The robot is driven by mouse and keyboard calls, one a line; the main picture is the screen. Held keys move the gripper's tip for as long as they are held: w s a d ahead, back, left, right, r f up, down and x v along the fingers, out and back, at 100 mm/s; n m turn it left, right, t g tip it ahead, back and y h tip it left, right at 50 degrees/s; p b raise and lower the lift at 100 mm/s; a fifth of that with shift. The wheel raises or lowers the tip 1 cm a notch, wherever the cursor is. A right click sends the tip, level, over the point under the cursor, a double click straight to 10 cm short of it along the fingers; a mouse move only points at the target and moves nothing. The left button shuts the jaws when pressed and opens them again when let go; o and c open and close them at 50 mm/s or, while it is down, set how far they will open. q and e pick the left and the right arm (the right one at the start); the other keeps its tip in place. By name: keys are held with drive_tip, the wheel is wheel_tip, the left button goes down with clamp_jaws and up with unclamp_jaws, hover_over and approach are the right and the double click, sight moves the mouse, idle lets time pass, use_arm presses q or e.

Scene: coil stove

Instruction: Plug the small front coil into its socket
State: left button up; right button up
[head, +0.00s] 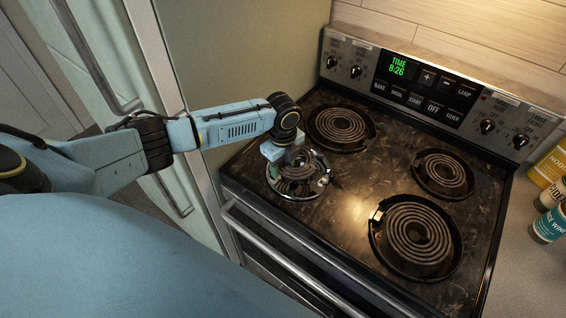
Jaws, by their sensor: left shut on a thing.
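My left gripper (300,165) reaches in from the left and points down over the front left burner of the stove. It is shut on the small front coil (296,172), which shows only in part beneath the fingers. The coil is at the shiny round drip bowl (284,189). The gripper hides much of the coil, and I cannot see the socket or the coil's prongs clearly. I cannot tell whether the prongs are in the socket. My right gripper is not in view.
Three other coils sit in dark bowls: back left (340,126), back right (443,172) and front right (418,233). The control panel (430,88) rises behind. The oven handle (290,258) runs along the front. Cans (550,224) stand on the right counter.

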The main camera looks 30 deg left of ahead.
sight(288, 171)
use_arm(q)
drive_tip(key=shift+f+b, duration=0.85)
drive_tip(key=shift+f, duration=0.6)
drive_tip(key=shift+d+f+p, duration=0.1)
drive_tip(key=shift+d+p, duration=0.4)
drive_tip(key=shift+d, duration=0.4)
drive_tip(key=shift+p, duration=0.4)
idle(1.0)
drive_tip(key=o, duration=1.3)
drive_tip(key=shift+s, duration=0.1)
drive_tip(key=shift+c, duration=0.2)
